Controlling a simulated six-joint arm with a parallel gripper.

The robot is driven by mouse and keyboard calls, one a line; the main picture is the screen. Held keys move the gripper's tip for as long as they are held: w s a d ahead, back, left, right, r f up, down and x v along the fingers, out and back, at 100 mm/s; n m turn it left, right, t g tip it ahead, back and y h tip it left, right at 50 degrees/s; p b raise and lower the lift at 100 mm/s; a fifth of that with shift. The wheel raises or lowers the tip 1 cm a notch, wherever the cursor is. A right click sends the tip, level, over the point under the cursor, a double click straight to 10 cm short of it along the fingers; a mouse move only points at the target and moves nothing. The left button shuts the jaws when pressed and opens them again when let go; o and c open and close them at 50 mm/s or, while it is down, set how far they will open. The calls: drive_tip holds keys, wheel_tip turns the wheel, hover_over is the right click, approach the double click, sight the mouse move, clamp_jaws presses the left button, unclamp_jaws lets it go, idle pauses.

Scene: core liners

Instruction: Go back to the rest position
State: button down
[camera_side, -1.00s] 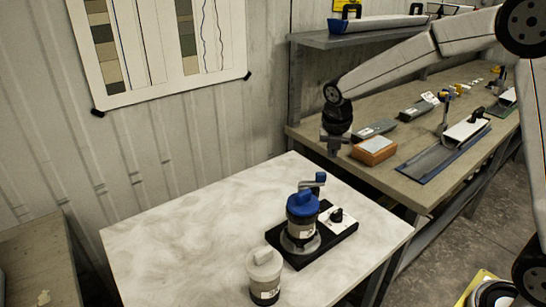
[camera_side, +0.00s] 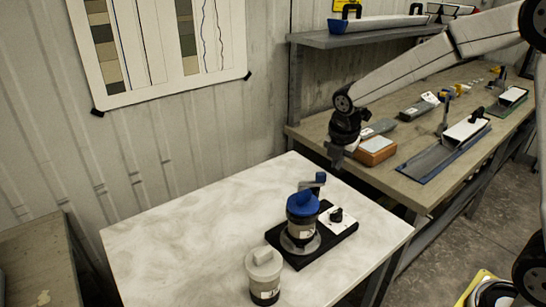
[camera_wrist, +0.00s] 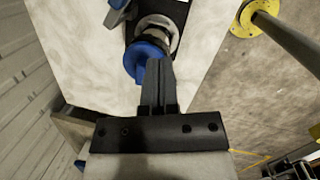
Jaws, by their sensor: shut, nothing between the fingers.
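My gripper (camera_side: 338,160) is in the air above the far right part of the white table (camera_side: 170,235), in front of the wooden bench. In the wrist view its fingers (camera_wrist: 158,85) are together with nothing between them. A jar with a blue lid (camera_side: 302,215) stands upright in a black-based device (camera_side: 325,238) on the table, well apart from my gripper. The blue lid also shows in the wrist view (camera_wrist: 140,62), beyond the fingertips. A jar with a white lid (camera_side: 264,275) stands at the table's front edge.
The wooden bench (camera_side: 440,190) at the right holds an orange-brown block (camera_side: 374,151), grey blocks and a blue-edged tray (camera_side: 443,150). A shelf (camera_side: 345,40) is above it. The left of the white table is clear.

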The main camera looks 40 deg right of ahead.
drive_tip(key=s+a+f+m, duration=0.2)
drive_tip(key=s+m, duration=0.5)
drive_tip(key=m, duration=0.3)
drive_tip(key=s+a+f+m+y, duration=0.1)
drive_tip(key=s+a+f+m, duration=0.1)
drive_tip(key=s+m, duration=0.6)
drive_tip(key=f+m, duration=0.1)
drive_tip(key=m, duration=0.2)
drive_tip(key=shift+s+a+f+t+y, duration=0.15)
drive_tip(key=shift+a+f+t+y, duration=0.05)
drive_tip(key=shift+f+t+y, duration=0.1)
